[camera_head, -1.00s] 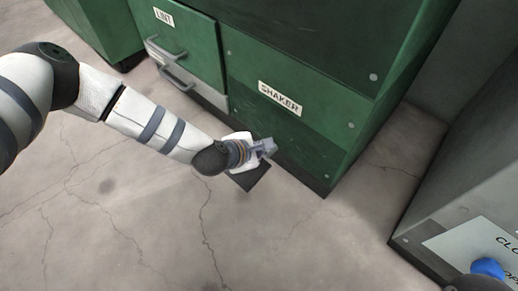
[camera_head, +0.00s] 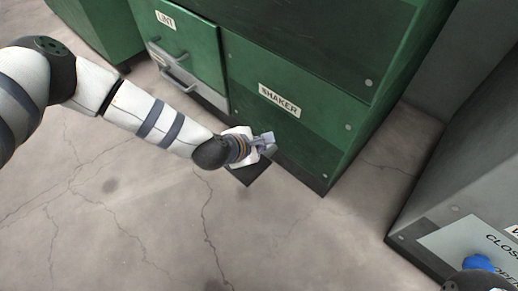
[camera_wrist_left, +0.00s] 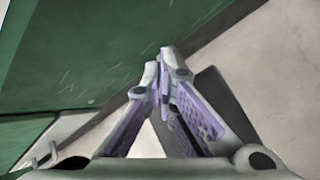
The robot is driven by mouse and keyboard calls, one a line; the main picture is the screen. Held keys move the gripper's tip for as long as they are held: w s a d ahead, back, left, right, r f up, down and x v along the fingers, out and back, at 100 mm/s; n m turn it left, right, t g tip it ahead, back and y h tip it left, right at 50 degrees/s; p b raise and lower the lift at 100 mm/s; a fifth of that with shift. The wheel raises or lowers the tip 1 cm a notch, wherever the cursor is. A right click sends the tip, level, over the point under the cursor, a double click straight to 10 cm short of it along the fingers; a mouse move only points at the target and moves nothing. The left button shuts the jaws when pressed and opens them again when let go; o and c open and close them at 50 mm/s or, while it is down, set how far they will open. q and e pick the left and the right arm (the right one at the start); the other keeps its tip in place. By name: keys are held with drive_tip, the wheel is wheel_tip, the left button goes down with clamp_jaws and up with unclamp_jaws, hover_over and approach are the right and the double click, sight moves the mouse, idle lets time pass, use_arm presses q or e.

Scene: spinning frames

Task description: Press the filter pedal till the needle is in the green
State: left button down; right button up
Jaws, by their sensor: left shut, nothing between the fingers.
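A dark flat plate (camera_head: 256,174), which looks like the pedal, sits low at the foot of the green cabinet under the SHAKER label. It shows as a dark strip beside the fingers in the left wrist view (camera_wrist_left: 222,98). My left gripper (camera_head: 268,142) is shut and empty, just above the plate and partly covering it. Its closed fingers also show in the left wrist view (camera_wrist_left: 163,70). I cannot tell whether the fingers touch the plate. No gauge or needle is in view.
The green cabinet (camera_head: 300,60) has a LINT drawer (camera_head: 183,50) with grey handles at the left.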

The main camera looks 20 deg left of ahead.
use_arm(q)
wheel_tip(320, 180, up, 5)
drive_tip(key=p, duration=0.4)
idle(0.7)
